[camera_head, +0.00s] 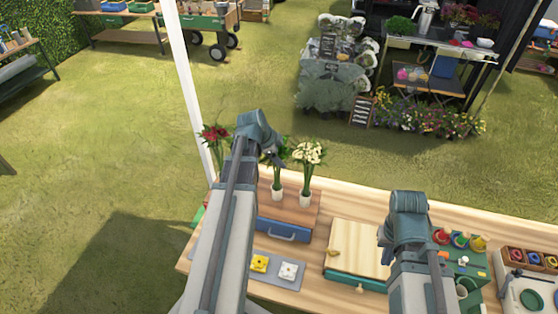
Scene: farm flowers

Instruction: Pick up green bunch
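A green bunch (281,177) stands upright in a white vase on a wooden-topped box on the table. My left arm's end partly covers its upper part. My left gripper (271,156) is at the upper left of this bunch in the picture. I cannot tell whether they touch, and its fingers are too small to read. My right gripper (384,240) hangs over the right side of a wooden board, apart from the flowers. Its finger opening is not clear.
White flowers (308,153) in a vase stand just right of the green bunch, and red flowers (214,133) show left of my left arm. A wooden board (350,247), yellow and white pieces on a grey tray (282,283), and coloured pots (460,240) occupy the table (480,222).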

